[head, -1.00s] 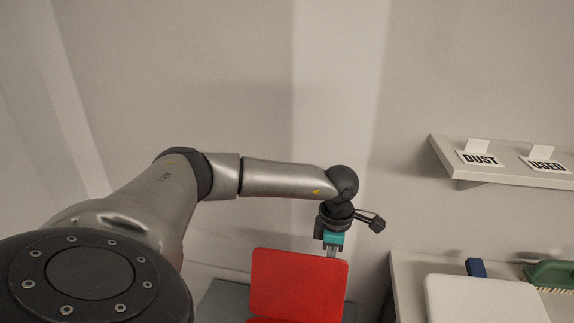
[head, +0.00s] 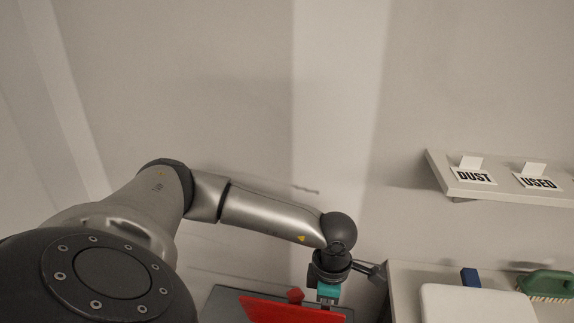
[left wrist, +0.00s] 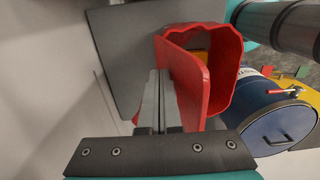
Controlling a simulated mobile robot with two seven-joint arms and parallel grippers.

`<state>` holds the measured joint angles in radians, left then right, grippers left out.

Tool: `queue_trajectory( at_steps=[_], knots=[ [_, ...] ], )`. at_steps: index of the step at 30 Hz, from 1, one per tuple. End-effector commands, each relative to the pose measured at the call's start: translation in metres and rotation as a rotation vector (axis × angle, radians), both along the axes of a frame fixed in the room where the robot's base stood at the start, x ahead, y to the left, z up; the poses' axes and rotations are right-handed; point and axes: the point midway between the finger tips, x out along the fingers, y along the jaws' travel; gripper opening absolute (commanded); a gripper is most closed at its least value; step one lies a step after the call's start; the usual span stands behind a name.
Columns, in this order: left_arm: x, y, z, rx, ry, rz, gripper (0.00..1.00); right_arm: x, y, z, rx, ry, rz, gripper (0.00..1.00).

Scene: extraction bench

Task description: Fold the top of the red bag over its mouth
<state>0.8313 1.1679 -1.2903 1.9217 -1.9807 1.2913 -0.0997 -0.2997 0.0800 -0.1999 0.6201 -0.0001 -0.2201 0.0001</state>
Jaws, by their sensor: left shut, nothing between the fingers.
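The red bag (left wrist: 226,65) stands with its mouth facing the left wrist camera; its rim is uneven, and something orange shows inside. Its flat red top flap (left wrist: 188,82) leans partway over the mouth, leaving much of it uncovered. In the head view the flap (head: 288,312) is low and tilted, cut by the bottom edge. My left gripper (left wrist: 160,100) is shut and empty, its fingers close along the flap's outer side; I cannot tell whether they touch. It also shows in the head view (head: 328,304), fingertips hidden. My right gripper is not in view.
A grey panel (left wrist: 120,50) lies behind the bag. A blue drum (left wrist: 278,128) stands close on the bag's right. A side bench holds a white box (head: 475,305), a blue block (head: 470,277) and a green brush (head: 546,284). A wall shelf (head: 500,190) carries DUST and USED labels.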

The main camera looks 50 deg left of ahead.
Motion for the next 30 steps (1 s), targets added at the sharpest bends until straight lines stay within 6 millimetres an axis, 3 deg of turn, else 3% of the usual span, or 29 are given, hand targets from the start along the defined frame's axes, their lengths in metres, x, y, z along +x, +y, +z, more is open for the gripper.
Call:
queue_trajectory(
  at_steps=[21, 30],
  knots=[
    [-0.049, -0.041, 0.0, -0.001, 0.002, 0.0, 0.0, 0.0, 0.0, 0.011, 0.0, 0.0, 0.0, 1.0],
    [-0.052, -0.044, 0.0, -0.001, -0.001, 0.0, 0.0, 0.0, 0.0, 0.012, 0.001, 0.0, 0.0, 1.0]
  ],
)
